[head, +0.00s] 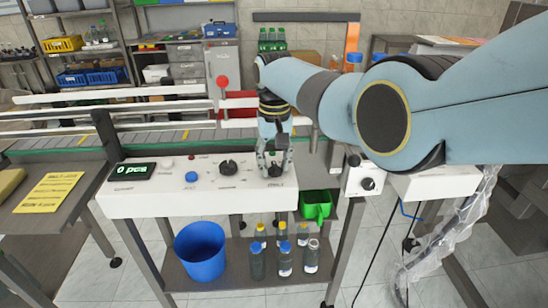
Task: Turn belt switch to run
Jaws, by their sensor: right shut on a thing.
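A white control panel (140,200) stands in front of the conveyor. My right gripper (275,168) comes down from above and is shut on a small black knob (275,172) at the right end of the panel's top. The fingers cover most of this knob, so I cannot tell which way it points. Another black rotary knob (228,167) sits to its left, with a blue button (191,176) farther left. The labels beside the knobs are too small to read. A counter display (132,171) shows 0 pcs. My left gripper is not in view.
The conveyor (70,143) with white guide rails runs behind the panel. A red knob on a post (222,81) rises behind. A box with a black knob (368,183) is at the right. A blue bin (200,250) and several bottles (257,262) stand below.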

